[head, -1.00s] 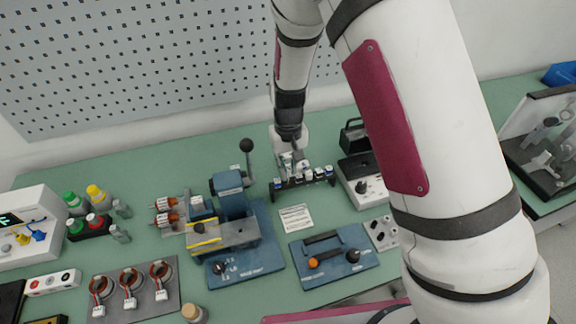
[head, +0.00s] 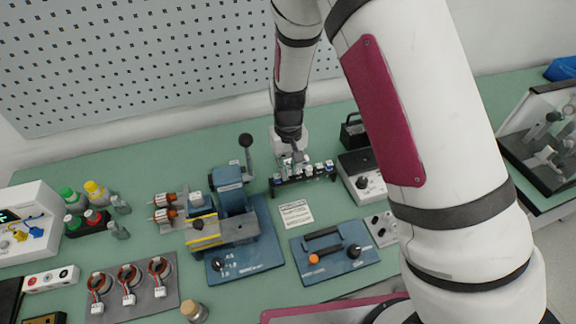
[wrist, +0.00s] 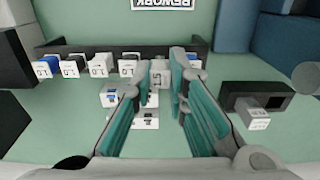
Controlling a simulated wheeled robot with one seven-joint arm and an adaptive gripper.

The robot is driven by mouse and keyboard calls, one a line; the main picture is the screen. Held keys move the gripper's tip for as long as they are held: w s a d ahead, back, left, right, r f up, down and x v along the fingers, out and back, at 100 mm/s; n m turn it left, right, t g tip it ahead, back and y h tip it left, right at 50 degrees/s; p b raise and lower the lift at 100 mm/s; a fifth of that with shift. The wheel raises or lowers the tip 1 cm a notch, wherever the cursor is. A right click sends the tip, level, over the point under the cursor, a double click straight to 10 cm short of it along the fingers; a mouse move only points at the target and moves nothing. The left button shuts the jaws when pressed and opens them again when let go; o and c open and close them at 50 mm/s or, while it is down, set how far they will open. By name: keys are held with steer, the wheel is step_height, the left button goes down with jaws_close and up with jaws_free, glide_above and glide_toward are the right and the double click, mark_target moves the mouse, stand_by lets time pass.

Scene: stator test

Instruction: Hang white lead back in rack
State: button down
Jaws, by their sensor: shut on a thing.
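My gripper (wrist: 162,75) has its teal fingers closed around a white lead (wrist: 160,72), whose pale block shows between the fingertips. It is at the front of the black rack (wrist: 120,45), in line with several other labelled leads. I cannot tell whether the held lead rests in its slot. In the head view my gripper (head: 291,160) is over the left half of the rack (head: 318,179), and the arm's end hides part of it. More white pieces (wrist: 146,121) show lower between the fingers.
A black holder with a white block (wrist: 262,119) is right of my gripper in the wrist view. In the head view a blue machine with a lever (head: 230,190) stands left of the rack, and a grey meter box (head: 362,180) stands right. A printed card (head: 296,213) lies in front.

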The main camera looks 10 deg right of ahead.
steer(key=shift+f, duration=0.15)
steer(key=shift+f+b, duration=0.35)
steer(key=shift+f, duration=0.45)
steer(key=c, duration=1.5)
jaws_free()
step_height(320, 180, up, 12)
steer(key=shift+r, duration=0.1)
